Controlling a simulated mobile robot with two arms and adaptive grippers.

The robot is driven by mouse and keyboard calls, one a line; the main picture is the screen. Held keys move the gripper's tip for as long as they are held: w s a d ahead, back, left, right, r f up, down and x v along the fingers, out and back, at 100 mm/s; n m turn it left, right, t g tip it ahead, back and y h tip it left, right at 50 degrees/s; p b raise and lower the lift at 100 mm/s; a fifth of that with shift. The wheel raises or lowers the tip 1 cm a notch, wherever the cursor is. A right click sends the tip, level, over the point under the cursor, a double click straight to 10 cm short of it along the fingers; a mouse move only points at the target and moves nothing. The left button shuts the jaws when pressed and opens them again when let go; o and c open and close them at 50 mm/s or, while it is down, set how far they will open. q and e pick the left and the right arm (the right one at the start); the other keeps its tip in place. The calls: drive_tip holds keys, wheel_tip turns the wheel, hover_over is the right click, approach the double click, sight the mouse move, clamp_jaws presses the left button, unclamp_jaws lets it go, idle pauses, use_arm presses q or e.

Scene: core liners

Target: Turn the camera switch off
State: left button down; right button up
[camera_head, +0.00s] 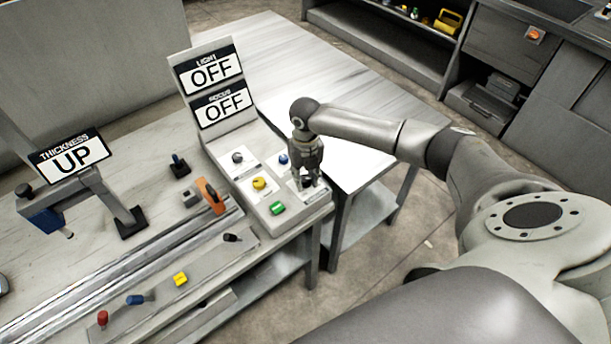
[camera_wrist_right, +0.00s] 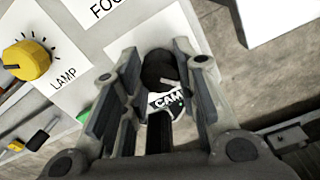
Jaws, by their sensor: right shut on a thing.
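The camera switch (camera_wrist_right: 158,68) is a dark round knob with a light mark, on a white label whose visible letters read "CAM". In the wrist view it lies between the fingertips of my right gripper (camera_wrist_right: 160,75), which is shut on it. In the head view my right gripper (camera_head: 307,184) points down at the right end of the control box (camera_head: 241,191), where it largely hides the switch. Signs above the box read LIGHT OFF (camera_head: 211,71) and FOCUS OFF (camera_head: 223,104). My left gripper is not in view.
A yellow lamp knob (camera_wrist_right: 27,60) is beside the switch; it also shows in the head view (camera_head: 259,183). Blue (camera_head: 283,159), green (camera_head: 277,208) and grey (camera_head: 237,158) knobs are nearby. A THICKNESS UP sign (camera_head: 72,157) and an orange-handled tool (camera_head: 211,196) stand left.

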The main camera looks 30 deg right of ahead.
sight(305, 178)
drive_tip(key=shift+s+n, duration=0.1)
drive_tip(key=shift+n, duration=0.4)
drive_tip(key=o, duration=1)
drive_tip(key=shift+r, duration=0.15)
wheel_tip(305, 178, up, 12)
drive_tip(key=shift+f, duration=0.15)
